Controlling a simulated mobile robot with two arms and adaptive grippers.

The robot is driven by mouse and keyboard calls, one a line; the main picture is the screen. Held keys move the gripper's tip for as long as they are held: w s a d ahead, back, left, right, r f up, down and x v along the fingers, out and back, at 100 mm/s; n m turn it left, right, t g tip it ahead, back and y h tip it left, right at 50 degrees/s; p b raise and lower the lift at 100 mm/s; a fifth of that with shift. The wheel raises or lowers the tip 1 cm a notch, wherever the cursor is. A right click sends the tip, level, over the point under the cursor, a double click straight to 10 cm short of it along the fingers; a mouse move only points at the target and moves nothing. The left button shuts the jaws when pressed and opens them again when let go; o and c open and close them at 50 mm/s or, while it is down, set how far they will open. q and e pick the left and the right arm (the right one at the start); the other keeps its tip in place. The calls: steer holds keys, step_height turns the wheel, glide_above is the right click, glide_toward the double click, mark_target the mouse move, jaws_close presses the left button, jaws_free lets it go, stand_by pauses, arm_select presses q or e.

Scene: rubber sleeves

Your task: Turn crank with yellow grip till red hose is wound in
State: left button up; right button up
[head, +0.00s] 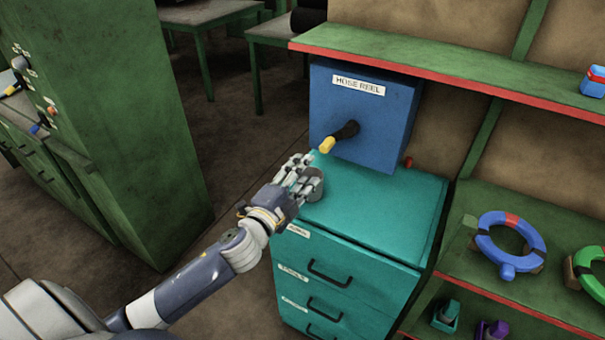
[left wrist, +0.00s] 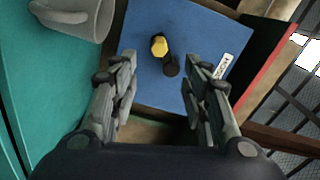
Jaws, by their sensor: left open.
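The blue hose reel box (head: 362,112) stands on the teal drawer cabinet (head: 375,200). Its black crank (head: 346,130) is on the front face, with the yellow grip (head: 327,145) pointing down and left. A small red end, perhaps of the red hose (head: 408,162), shows beside the box's lower right; the rest of the hose is not visible. My left gripper (head: 300,170) is open and empty, short of the grip and below it. In the left wrist view the yellow grip (left wrist: 159,46) lies ahead, between the lines of the open fingers (left wrist: 161,63). My right gripper is not in view.
A grey mug (head: 313,187) stands on the cabinet top right beside my left gripper, partly hidden by it. A green shelf with a red edge (head: 450,80) runs above and right of the box. A tall green cabinet (head: 110,110) stands at left, with open floor between.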

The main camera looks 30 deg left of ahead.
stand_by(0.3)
arm_select(q)
steer(key=n+t+h+b, duration=0.2)
steer(key=n+h+b, duration=0.1)
steer(key=h+b, duration=0.2)
glide_toward(321, 151)
steer(key=w+d+f, duration=0.1)
steer(key=w+d, duration=0.1)
steer(key=shift+s+a+r+n+b, duration=0.1)
steer(key=shift+a+r+n+b, duration=0.15)
steer(key=shift+a+n+b, duration=0.35)
steer(key=shift+a+r+t, duration=0.15)
steer(key=shift+t, duration=0.15)
steer(key=shift+w+r+p, duration=0.2)
steer(key=shift+w+p, duration=0.05)
steer(key=shift+p, duration=0.1)
steer(key=p+x, duration=0.2)
steer(key=x, duration=0.8)
steer(key=shift+w+d, duration=0.1)
steer(key=shift+d, duration=0.1)
steer(key=shift+c, duration=0.3)
jaws_close()
